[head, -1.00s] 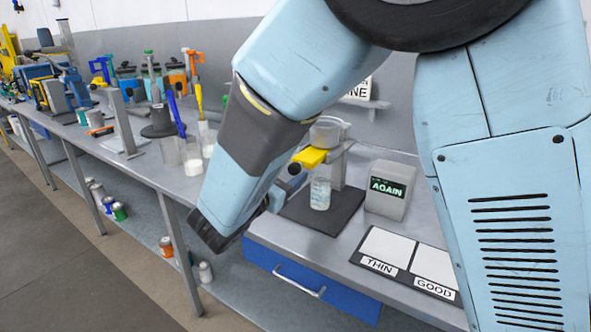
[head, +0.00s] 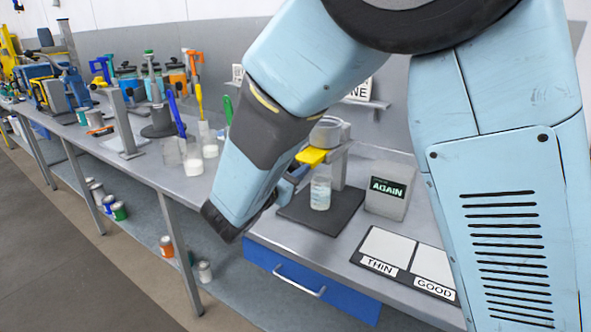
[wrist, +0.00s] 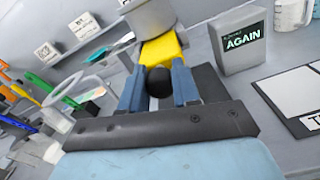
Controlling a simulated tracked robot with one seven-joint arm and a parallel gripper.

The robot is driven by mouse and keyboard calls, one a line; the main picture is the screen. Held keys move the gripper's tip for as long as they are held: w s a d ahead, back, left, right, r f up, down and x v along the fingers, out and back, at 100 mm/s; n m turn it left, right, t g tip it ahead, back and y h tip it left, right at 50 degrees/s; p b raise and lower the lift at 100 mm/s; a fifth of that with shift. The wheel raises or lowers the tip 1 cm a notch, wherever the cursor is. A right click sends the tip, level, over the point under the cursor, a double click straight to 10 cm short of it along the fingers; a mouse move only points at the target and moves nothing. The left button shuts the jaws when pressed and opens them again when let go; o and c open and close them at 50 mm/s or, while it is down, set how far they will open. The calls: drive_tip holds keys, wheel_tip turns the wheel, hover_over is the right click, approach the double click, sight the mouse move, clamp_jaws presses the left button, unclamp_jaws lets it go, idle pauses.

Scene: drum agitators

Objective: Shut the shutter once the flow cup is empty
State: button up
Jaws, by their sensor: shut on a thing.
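The flow cup (head: 327,131) is a grey cup held on a stand in the head view. Its lower part also shows at the top of the wrist view (wrist: 152,14). The yellow shutter (head: 312,156) sits under the cup, with a black knob (wrist: 158,82) on its near end. My gripper (wrist: 157,76) is shut on that knob, one blue finger on each side. In the head view my forearm hides most of the gripper. A clear jar (head: 320,192) with pale contents stands below the cup. The cup's inside cannot be seen.
A grey box (head: 388,190) right of the stand reads "AGAIN". A board (head: 405,262) with pads marked THIN and GOOD lies in front of it. Clear beakers with white contents (head: 193,160) and several upright tools stand to the left on the bench.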

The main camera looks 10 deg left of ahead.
sight(304, 159)
clamp_jaws()
drive_tip(key=shift+d, duration=0.1)
drive_tip(key=shift+x, duration=2.1)
drive_tip(key=o, duration=0.7)
unclamp_jaws()
